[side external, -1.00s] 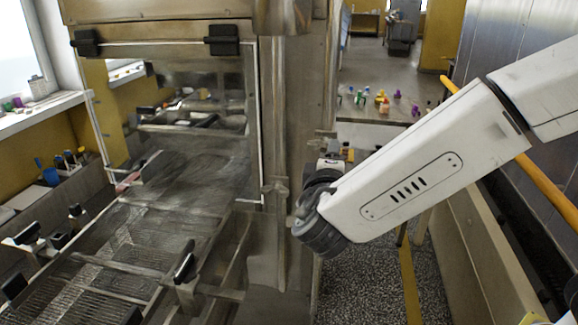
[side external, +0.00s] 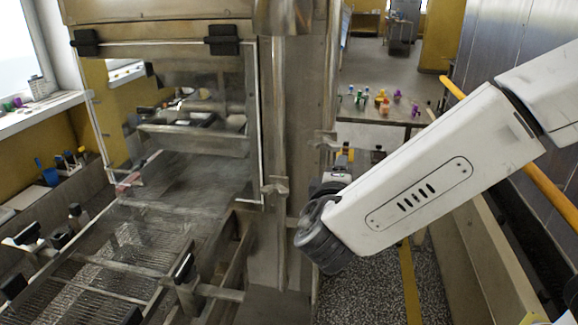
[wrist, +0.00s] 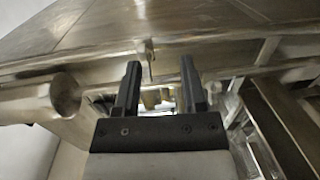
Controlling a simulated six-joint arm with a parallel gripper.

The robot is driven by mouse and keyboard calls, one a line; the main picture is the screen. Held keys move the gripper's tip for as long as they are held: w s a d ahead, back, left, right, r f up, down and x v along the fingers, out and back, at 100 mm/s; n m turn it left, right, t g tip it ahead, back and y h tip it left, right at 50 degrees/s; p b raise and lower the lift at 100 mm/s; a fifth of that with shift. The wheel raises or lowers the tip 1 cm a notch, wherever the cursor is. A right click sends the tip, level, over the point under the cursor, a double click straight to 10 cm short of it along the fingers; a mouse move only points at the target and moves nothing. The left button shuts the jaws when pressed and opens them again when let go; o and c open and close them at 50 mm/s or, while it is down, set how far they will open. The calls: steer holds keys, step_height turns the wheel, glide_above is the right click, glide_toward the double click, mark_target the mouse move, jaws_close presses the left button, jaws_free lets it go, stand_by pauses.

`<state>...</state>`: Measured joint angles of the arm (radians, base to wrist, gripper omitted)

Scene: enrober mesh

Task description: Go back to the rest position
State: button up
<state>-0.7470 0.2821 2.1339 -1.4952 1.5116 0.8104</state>
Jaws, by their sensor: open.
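My gripper (wrist: 160,78) shows in the wrist view with its two black fingers apart and nothing between them. Steel panels and bars of the machine lie beyond the fingertips. In the side external view my white arm reaches in from the right, and its grey wrist end is beside the machine's steel post (side external: 290,150). The fingers are hidden there. The enrober mesh (side external: 100,285) lies at the lower left, apart from my arm.
A clear framed guard (side external: 195,120) with black clamps stands over the belt. A yellow rail (side external: 552,185) runs along the right wall. Several small coloured items (side external: 380,98) stand on a table behind. Speckled floor (side external: 375,285) shows below my arm.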

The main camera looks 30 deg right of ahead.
steer(key=s+d+f+m+g+y, duration=0.4)
steer(key=s+d+f+y, duration=0.1)
steer(key=f, duration=0.3)
steer(key=s+d+f+m+g+y, duration=0.4)
steer(key=s+d+f+y, duration=0.1)
steer(key=f, duration=0.4)
steer(key=shift+s+d+m+g+y, duration=0.15)
steer(key=shift+d+m+g+y, duration=0.25)
steer(key=shift+d+y, duration=0.7)
steer(key=shift+a, duration=0.25)
